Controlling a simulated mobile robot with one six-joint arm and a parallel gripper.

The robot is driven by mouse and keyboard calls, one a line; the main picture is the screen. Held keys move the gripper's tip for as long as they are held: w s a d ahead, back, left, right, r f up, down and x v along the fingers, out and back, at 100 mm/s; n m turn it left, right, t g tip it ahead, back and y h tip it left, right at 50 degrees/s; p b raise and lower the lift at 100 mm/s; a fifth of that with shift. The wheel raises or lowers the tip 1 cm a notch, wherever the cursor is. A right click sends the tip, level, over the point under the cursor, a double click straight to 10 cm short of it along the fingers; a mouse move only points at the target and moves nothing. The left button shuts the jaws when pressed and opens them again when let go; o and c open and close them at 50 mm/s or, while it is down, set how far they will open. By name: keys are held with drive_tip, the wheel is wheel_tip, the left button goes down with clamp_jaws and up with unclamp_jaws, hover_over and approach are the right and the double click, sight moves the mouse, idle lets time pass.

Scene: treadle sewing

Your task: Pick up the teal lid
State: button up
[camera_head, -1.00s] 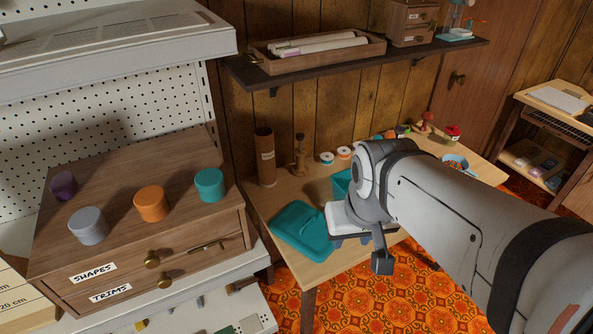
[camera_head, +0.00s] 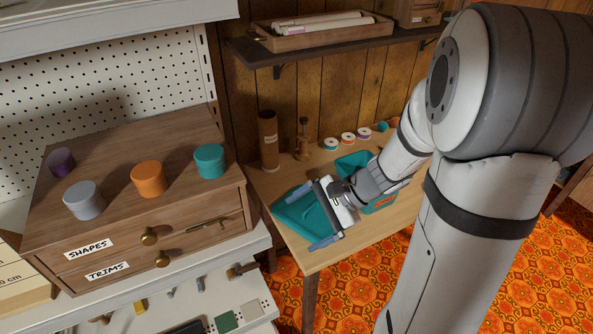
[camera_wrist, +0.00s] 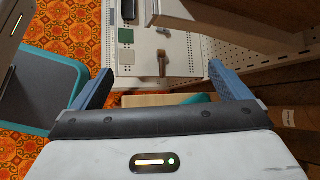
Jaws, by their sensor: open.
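The teal lid (camera_head: 297,218) is a flat rounded rectangle lying on the wooden table near its left front corner, beside the teal box (camera_head: 352,163). My gripper (camera_head: 311,217) is open and empty over the lid, one finger toward its far side and one toward its near side. It partly covers the lid in the head view. I cannot tell the exact height between them. In the wrist view both blue-grey fingers of my gripper (camera_wrist: 164,84) stand wide apart, and a small teal patch, likely the lid (camera_wrist: 198,98), shows just beyond the palm.
A wooden drawer unit (camera_head: 200,200) with several coloured cylinders stands left of the table (camera_head: 390,222). A brown tube (camera_head: 268,140), a wooden stand (camera_head: 303,140) and thread spools (camera_head: 347,138) line the table's back. A wall shelf (camera_head: 330,50) hangs above. Patterned floor lies in front.

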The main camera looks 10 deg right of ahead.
drive_tip(key=w+d+f+m+t+y+b, duration=0.2)
drive_tip(key=w+d+f+m+t, duration=0.3)
drive_tip(key=w+f+m, duration=0.3)
drive_tip(key=m+t+h, duration=0.2)
drive_tip(key=m+t, duration=0.2)
drive_tip(key=m, duration=0.3)
approach(317, 215)
drive_tip(key=shift+w+a+r, duration=0.7)
drive_tip(key=shift+a+r, duration=0.2)
drive_tip(key=shift+a, duration=0.05)
drive_tip(key=shift+w+d+f+h, duration=0.1)
drive_tip(key=shift+w+f+h, duration=0.05)
drive_tip(key=shift+f+h, duration=0.15)
drive_tip(key=x, duration=0.3)
drive_tip(key=p+x, duration=0.1)
drive_tip(key=x, duration=0.3)
drive_tip(key=shift+w+a+r, duration=0.15)
drive_tip(key=shift+w+a, duration=0.05)
drive_tip(key=shift+a, duration=0.05)
drive_tip(key=shift+c, duration=0.5)
drive_tip(key=c, duration=1.1)
drive_tip(key=shift+r, duration=0.1)
drive_tip(key=shift+c, duration=0.2)
